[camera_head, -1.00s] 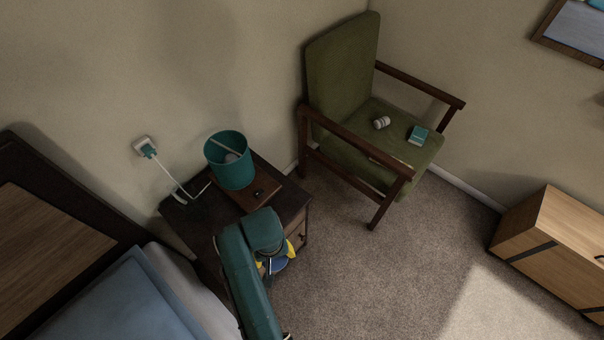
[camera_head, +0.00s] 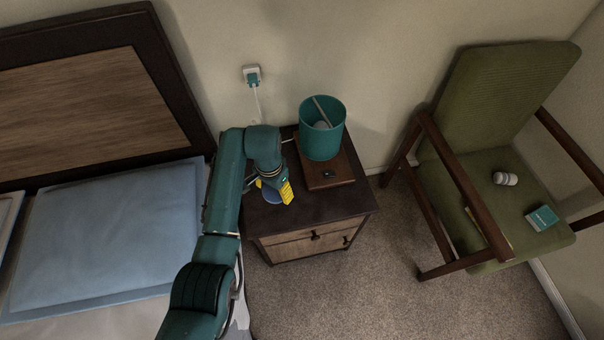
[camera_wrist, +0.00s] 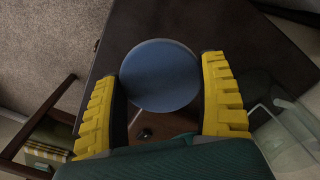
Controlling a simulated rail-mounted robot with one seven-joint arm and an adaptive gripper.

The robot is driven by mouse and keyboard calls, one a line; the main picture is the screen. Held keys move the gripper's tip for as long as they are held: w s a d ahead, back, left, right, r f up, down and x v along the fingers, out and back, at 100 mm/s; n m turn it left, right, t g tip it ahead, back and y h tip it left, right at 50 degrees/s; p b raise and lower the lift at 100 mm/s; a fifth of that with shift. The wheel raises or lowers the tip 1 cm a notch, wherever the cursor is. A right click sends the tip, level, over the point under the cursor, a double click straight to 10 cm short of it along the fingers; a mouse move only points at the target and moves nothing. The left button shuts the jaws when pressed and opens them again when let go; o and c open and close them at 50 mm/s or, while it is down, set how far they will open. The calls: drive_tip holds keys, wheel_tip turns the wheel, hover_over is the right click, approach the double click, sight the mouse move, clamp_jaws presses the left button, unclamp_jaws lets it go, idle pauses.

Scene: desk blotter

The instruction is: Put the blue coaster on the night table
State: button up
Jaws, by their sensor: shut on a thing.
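The blue coaster (camera_wrist: 160,75) is a round flat disc held between the yellow fingers of my gripper (camera_wrist: 163,72) in the wrist view. In the head view, my gripper (camera_head: 277,190) and part of the coaster (camera_head: 270,196) are over the left part of the night table (camera_head: 325,208), which has a dark top and drawers. The dark tabletop (camera_wrist: 235,35) fills much of the wrist view behind the coaster. I cannot tell whether the coaster touches the tabletop. My arm hides part of the table's left side.
A teal lamp (camera_head: 322,130) stands on a brown base (camera_head: 330,175) at the table's back right. The bed (camera_head: 105,240) is to the left. A green chair (camera_head: 500,170) stands to the right. The tabletop's front right is clear.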

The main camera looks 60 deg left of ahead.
sight(275, 206)
drive_tip(key=f+b, duration=0.1)
drive_tip(key=f, duration=0.2)
drive_tip(key=f+b, duration=0.1)
drive_tip(key=f, duration=0.2)
drive_tip(key=a+f+b, duration=0.1)
drive_tip(key=f+b, duration=0.1)
drive_tip(key=f, duration=0.2)
drive_tip(key=shift+s+f, duration=0.1)
drive_tip(key=shift+s, duration=0.25)
drive_tip(key=shift+d, duration=0.1)
drive_tip(key=o, duration=0.9)
wheel_tip(275, 206, up, 12)
drive_tip(key=p, duration=0.4)
